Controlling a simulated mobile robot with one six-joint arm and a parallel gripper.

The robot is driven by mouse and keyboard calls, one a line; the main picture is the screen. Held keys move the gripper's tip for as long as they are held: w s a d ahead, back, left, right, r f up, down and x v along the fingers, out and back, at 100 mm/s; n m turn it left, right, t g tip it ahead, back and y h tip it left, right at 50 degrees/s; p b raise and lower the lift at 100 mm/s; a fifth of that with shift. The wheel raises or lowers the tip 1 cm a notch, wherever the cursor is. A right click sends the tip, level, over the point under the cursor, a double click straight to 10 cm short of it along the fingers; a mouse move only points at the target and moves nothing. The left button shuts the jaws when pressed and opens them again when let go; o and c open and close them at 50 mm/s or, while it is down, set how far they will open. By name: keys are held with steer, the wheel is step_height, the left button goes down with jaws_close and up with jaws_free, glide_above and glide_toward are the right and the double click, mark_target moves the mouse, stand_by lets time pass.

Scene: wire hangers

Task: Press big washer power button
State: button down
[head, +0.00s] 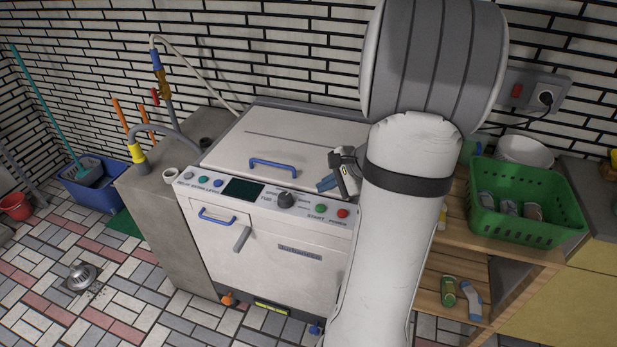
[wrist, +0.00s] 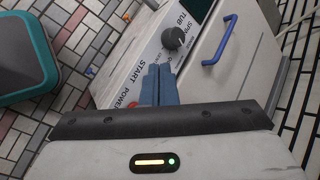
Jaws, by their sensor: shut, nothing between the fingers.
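The big white washer (head: 270,245) stands against the tiled wall, its control panel sloping along the top front edge. The red power button (head: 343,213) is at the panel's right end, beside the green start button (head: 320,208) and the dark knob (head: 286,199). My gripper (head: 326,184) is above the washer's right side, behind the buttons in the head view. In the wrist view its blue fingers (wrist: 157,84) are shut and empty, over the panel near the START lettering. The red button (wrist: 131,105) shows only partly there, beside the fingers. I cannot tell the exact gap to the panel.
A blue lid handle (head: 273,164) rises from the washer top. A hose with a yellow fitting (head: 137,152) stands at the left. A green basket (head: 525,205) sits on the wooden shelf at the right. The tiled floor at the front left is mostly clear.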

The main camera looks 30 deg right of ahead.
steer(key=d+f+m+t+h, duration=0.1)
steer(key=d+m, duration=0.3)
steer(key=d, duration=0.3)
steer(key=shift+s+f+t, duration=0.15)
steer(key=shift+s+t, duration=0.05)
steer(key=shift+t, duration=0.2)
steer(key=shift+d, duration=0.1)
step_height(320, 180, down, 8)
steer(key=b, duration=0.4)
steer(key=shift+r+b, duration=0.2)
steer(key=shift+b, duration=0.2)
steer(key=shift+f+b, duration=0.65)
steer(key=shift+b, duration=0.05)
steer(key=shift+f, duration=0.15)
stand_by(0.4)
steer(key=shift+f+b, duration=0.25)
steer(key=shift+b, duration=0.35)
